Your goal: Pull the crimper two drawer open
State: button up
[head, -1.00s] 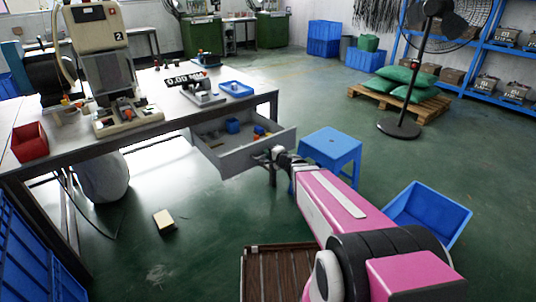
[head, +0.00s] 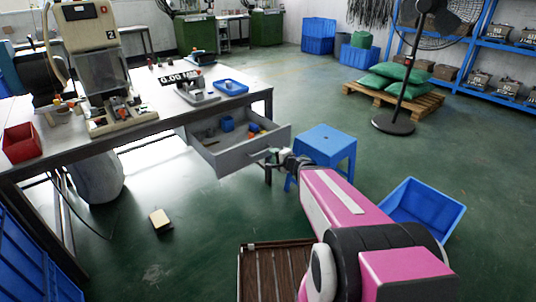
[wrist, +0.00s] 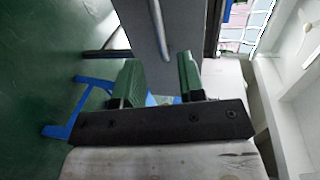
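The crimper two (head: 98,70), a beige machine marked "2", stands on the workbench (head: 150,124) at left in the head view. The grey drawer (head: 240,152) under the bench's right end is pulled well out, with small blue and orange items inside. Its front panel (wrist: 185,25) and bar handle (wrist: 158,28) fill the upper middle of the wrist view. My gripper (wrist: 160,75) has its two green fingers apart, with nothing seen clamped between them. The handle's end shows between and just beyond them. In the head view my gripper (head: 273,160) is just outside the drawer front.
A blue stool (head: 326,142) stands close to the right of the drawer and my gripper. A blue crate (head: 424,207) lies on the floor at right. A fan (head: 395,122) and a pallet with green sacks (head: 380,88) stand farther back. Open floor lies between.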

jog(key=shift+v, duration=1.5)
jog(key=s+a+f+n+g, duration=0.3)
jog(key=s+f+n+g, duration=0.25)
jog(key=n+g, duration=0.25)
jog(key=s+d+f+n+g+h, duration=0.2)
jog(key=s+d+g+h, duration=0.3)
jog(key=d+h, duration=0.3)
jog(key=shift+s+d+f+n+h, duration=0.2)
jog(key=shift+s+d+n+h, duration=0.2)
jog(key=shift+s+d+n, duration=0.3)
